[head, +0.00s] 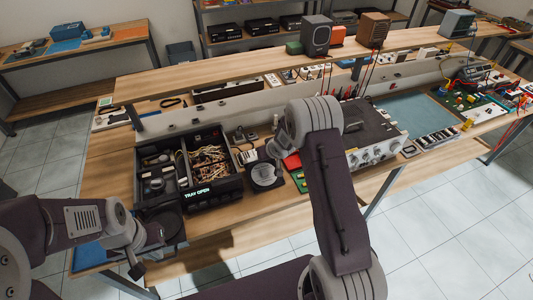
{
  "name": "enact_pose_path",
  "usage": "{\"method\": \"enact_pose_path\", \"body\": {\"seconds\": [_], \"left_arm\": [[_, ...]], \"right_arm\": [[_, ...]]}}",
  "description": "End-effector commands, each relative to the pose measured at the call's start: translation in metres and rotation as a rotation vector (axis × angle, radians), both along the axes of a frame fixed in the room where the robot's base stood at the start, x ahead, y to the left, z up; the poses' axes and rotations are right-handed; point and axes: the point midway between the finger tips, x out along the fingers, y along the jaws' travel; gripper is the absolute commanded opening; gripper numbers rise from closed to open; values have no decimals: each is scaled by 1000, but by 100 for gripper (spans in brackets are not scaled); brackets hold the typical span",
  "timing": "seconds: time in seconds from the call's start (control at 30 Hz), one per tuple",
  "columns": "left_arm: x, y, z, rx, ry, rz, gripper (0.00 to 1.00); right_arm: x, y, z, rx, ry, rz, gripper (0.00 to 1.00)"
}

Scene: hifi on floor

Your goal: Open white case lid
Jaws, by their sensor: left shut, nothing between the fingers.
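I cannot clearly pick out a white case lid. The closest match is a pale grey-white unit (376,150) with a black top and a row of knobs, on the workbench right of my right arm. That arm hides its left part. My left gripper (137,266) is shut and empty at the bench's front left edge, well away from that unit. My right arm rises through the middle of the head view and bends down at the bench. Its wrist is near a small black round-topped item (264,176); its fingers cannot be made out.
A black compartment tray (213,195) marked "TRAY OPEN" holds wires and small parts. A blue mat (412,107) and a green circuit board (468,108) lie farther right. Speakers (316,36) stand on the raised shelf. White tiled floor (440,235) is clear in front.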

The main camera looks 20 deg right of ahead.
Motion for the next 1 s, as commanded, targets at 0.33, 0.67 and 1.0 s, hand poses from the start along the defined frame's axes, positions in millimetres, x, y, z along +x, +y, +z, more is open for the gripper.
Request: {"method": "enact_pose_path", "body": {"seconds": [0.33,0.67,1.0], "left_arm": [[0,0,0,0,0,0,0],[0,0,0,0,0,0,0],[0,0,0,0,0,0,0]], "right_arm": [[1,0,1,0,-3,0,0],[1,0,1,0,-2,0,0],[1,0,1,0,-2,0,62]]}}
